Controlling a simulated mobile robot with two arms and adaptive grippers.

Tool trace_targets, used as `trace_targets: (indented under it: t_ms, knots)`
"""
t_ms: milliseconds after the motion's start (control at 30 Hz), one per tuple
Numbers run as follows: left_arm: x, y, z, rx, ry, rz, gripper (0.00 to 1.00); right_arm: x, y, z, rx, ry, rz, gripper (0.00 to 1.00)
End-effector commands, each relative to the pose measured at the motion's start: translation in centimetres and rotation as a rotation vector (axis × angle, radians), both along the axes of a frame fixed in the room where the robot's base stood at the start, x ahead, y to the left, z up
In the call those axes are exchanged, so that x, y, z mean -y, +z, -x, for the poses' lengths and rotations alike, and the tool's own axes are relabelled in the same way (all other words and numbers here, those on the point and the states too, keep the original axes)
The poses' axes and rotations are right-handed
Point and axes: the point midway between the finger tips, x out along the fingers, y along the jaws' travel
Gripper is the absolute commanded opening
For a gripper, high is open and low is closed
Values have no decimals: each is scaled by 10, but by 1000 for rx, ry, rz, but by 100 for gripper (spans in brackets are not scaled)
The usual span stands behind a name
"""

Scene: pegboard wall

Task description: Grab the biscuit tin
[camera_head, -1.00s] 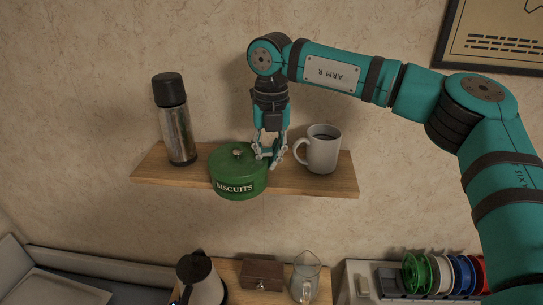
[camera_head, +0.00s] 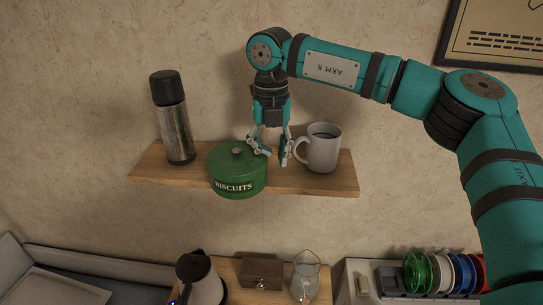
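The biscuit tin (camera_head: 235,173) is a round green tin with a knobbed lid and the word BISCUITS on its front. It stands upright on a wooden wall shelf (camera_head: 300,184), near the shelf's front edge. My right gripper (camera_head: 272,159) points down between the tin and the grey mug, its fingers spread and nothing between them. Its left finger is at the tin's right rim; I cannot tell whether it touches. My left gripper is not in view.
A grey mug (camera_head: 322,149) stands close to the right of my gripper, handle facing it. A steel flask (camera_head: 175,130) with a black cap stands left of the tin. Below are a kettle (camera_head: 201,282), a wooden box (camera_head: 262,272), a glass jug (camera_head: 305,277) and colored spools (camera_head: 440,272).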

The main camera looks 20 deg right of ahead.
Motion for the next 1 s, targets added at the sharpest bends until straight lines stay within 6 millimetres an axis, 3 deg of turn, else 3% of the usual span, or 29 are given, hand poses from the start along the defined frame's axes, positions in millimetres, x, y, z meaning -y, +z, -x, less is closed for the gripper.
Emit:
trace_targets:
  t_ms: [300,500,700,1000]
  knots:
    - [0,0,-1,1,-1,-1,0,-1,67,0,3,1,-1,32]
    - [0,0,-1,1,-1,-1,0,-1,98,1,1,0,-1,32]
    - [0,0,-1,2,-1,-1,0,0,110,1,-1,1,0,32]
    - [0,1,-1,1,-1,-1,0,0,110,1,-1,2,0,32]
